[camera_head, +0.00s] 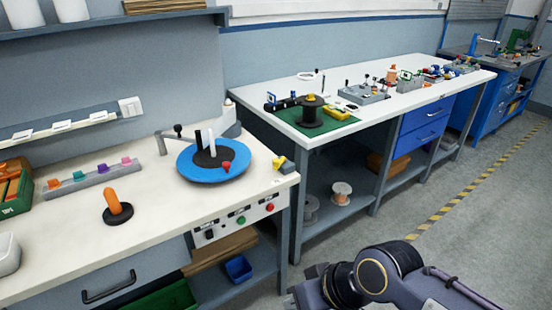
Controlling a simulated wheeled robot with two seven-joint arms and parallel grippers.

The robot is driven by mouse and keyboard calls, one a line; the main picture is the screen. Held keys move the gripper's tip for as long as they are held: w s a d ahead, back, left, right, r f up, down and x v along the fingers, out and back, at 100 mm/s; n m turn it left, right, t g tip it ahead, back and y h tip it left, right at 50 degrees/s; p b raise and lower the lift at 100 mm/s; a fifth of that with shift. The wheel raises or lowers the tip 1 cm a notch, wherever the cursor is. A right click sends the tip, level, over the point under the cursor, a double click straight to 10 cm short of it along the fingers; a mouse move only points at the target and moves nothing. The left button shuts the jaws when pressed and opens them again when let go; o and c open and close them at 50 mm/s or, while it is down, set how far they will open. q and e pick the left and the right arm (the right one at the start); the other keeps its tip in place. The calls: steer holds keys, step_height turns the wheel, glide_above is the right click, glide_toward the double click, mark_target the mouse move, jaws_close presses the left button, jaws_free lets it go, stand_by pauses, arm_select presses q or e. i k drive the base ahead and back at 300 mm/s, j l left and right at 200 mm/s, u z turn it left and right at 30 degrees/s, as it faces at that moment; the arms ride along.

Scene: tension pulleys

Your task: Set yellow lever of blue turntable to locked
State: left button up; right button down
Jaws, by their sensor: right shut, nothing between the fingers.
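The yellow lever (280,162) is a small piece to the right of the disc, near the bench's right end. It is too small to tell its exact setting. My right gripper (296,294) is at the bottom edge, in front of and below the bench's right end, well apart from the lever. It is shut and empty, and partly cut off by the frame. My left gripper is not in view.
The near bench (155,239) also holds an orange peg (112,201) on a black base and a grey rack (92,184) of coloured clips. A control panel (235,219) is on its front. A second bench (405,108) stands behind. Open floor lies to the right.

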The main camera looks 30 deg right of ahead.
mark_target(277, 163)
steer(key=i+l, duration=0.1)
steer(key=l, duration=0.25)
steer(key=i+l, duration=0.1)
steer(key=l, duration=0.3)
steer(key=i+l, duration=0.1)
steer(key=l, duration=0.25)
steer(key=i+l, duration=0.1)
steer(key=l, duration=0.25)
